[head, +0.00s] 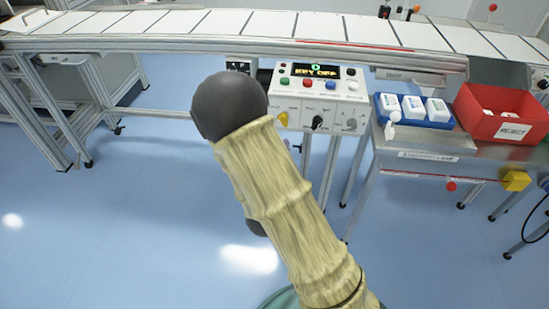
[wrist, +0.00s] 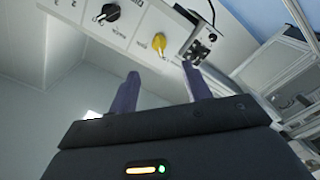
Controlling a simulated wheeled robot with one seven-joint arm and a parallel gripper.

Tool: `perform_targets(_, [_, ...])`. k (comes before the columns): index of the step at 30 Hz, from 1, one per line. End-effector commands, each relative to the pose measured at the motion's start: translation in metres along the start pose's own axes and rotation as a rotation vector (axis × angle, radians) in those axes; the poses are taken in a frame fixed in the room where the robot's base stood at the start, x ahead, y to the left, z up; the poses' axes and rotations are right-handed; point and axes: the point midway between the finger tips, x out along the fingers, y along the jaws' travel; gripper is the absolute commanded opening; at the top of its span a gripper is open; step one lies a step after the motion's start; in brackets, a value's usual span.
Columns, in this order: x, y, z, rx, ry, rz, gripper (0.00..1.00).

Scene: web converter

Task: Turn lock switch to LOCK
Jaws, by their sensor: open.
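The control panel (head: 320,92) has a front face with a yellow knob (head: 283,118), a black knob (head: 317,122) and a grey dial (head: 350,124) in a row. Its display (head: 315,71) reads "KEY OFF". I cannot read which knob is the lock switch. In the wrist view the yellow knob (wrist: 160,42) lies just beyond my gripper (wrist: 158,70), and the black knob (wrist: 110,13) is farther up and left. My gripper is open and empty, its fingertips apart from the yellow knob. In the head view my arm hides the gripper.
A small box with dark connectors (wrist: 200,43) sits beside the yellow knob, close to the right finger. A conveyor (head: 250,25) runs behind the panel. At right a steel bench (head: 420,165) holds a blue tray (head: 385,128) of white bottles and a red bin (head: 490,131).

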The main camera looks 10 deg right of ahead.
Motion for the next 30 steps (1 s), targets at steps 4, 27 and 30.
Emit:
perform_targets(4, [-0.014, 0.004, -0.004, -0.007, 0.000, -0.004, 0.49])
perform_targets(27, [-0.040, 0.002, -0.002, -0.003, 0.001, -0.002, 0.49])
perform_targets(30, [-0.041, 0.001, -0.001, -0.002, 0.002, -0.001, 0.49])
